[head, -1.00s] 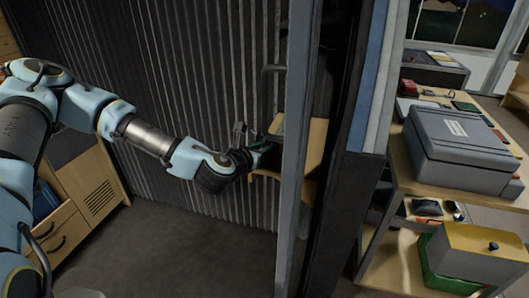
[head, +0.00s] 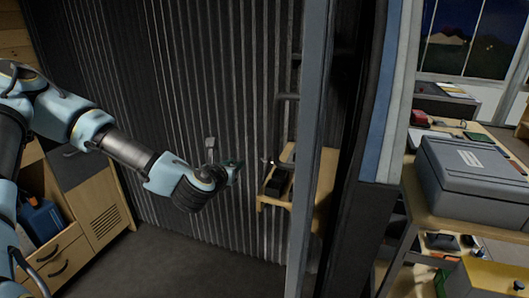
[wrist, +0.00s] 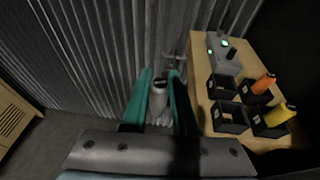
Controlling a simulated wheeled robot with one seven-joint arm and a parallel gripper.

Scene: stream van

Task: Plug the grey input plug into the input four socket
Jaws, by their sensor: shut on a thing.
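My gripper (wrist: 159,85) has teal fingers and is shut on the grey input plug (wrist: 158,100), a pale grey body with a dark end. In the head view my gripper (head: 236,168) is in the air left of a wooden shelf; the plug is too small to make out there. In the wrist view several black square sockets (wrist: 222,87) sit on the shelf, right of the plug and apart from it. An orange plug (wrist: 263,83) and a yellow plug (wrist: 279,114) stand in two of them. I cannot read which socket is input four.
The wooden shelf (head: 323,185) is partly hidden behind a grey upright post (head: 308,150). A grey box with green lights (wrist: 228,54) stands at the shelf's far end. A corrugated dark wall (head: 200,80) runs behind my gripper. The floor below is clear.

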